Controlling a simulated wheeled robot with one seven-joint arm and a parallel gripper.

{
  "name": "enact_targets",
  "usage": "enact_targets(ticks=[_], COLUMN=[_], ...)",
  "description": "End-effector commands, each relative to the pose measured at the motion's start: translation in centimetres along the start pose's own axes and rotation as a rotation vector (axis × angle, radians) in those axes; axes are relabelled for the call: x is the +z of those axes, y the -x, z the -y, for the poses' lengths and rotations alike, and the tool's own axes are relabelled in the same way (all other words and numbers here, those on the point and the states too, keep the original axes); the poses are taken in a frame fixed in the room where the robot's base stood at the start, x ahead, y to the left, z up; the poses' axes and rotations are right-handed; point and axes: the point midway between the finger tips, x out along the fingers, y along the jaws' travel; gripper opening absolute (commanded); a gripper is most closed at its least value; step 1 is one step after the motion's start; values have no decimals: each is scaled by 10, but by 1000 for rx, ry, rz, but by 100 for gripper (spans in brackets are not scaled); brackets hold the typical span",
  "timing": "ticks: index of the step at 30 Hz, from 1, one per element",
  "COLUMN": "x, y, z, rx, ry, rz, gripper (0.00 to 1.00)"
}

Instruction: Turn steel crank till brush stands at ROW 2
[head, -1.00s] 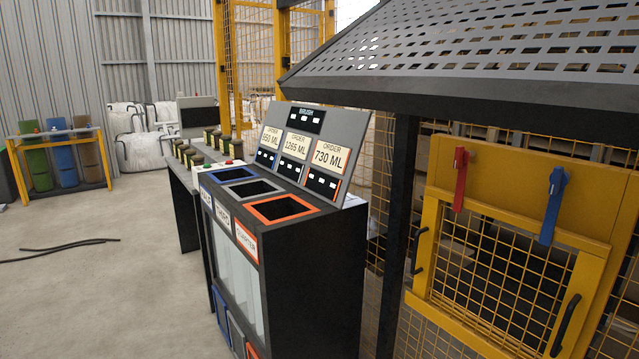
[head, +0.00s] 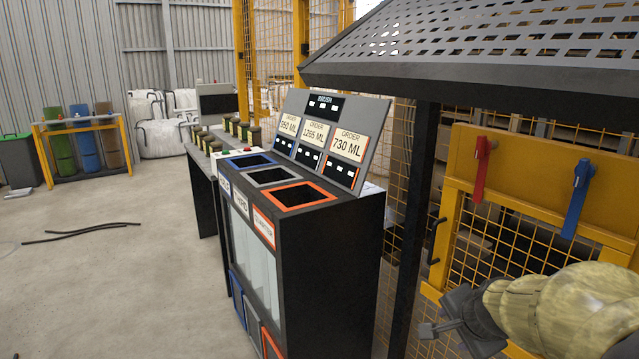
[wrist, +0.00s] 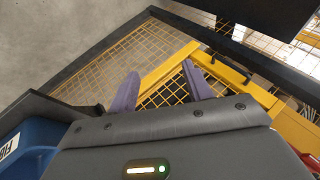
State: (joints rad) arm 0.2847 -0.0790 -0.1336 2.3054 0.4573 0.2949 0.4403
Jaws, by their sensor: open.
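I see no steel crank and no brush itself in either view. My gripper (head: 432,330) is at the lower right of the head view, in front of the yellow mesh fence. In the wrist view my gripper (wrist: 162,84) has its two purple-grey fingers spread apart with nothing between them. The yellow gate frame and mesh lie beyond them.
A red lever (head: 480,168) and a blue lever (head: 578,195) hang on a yellow panel (head: 520,170) at right. A black cabinet (head: 325,265) with several bins stands in the middle. Black hose (head: 80,232) lies on the otherwise open floor at left.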

Motion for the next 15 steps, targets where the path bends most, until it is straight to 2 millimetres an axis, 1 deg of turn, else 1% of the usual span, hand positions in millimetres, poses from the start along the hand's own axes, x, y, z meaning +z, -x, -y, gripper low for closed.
enact_targets(ticks=[1, 3, 6, 9, 11, 15], x=[30, 64, 103, 136, 153, 189], y=[-9, -18, -24, -26, -26, -24], z=[-6, -16, -33, -50, -61, -89], rx=[33, 71, 108, 133, 142, 156], ry=[142, 342, 593, 817, 950, 1257], rz=[58, 127, 216, 297, 344, 456], gripper=[50, 50, 50, 50, 50, 50])
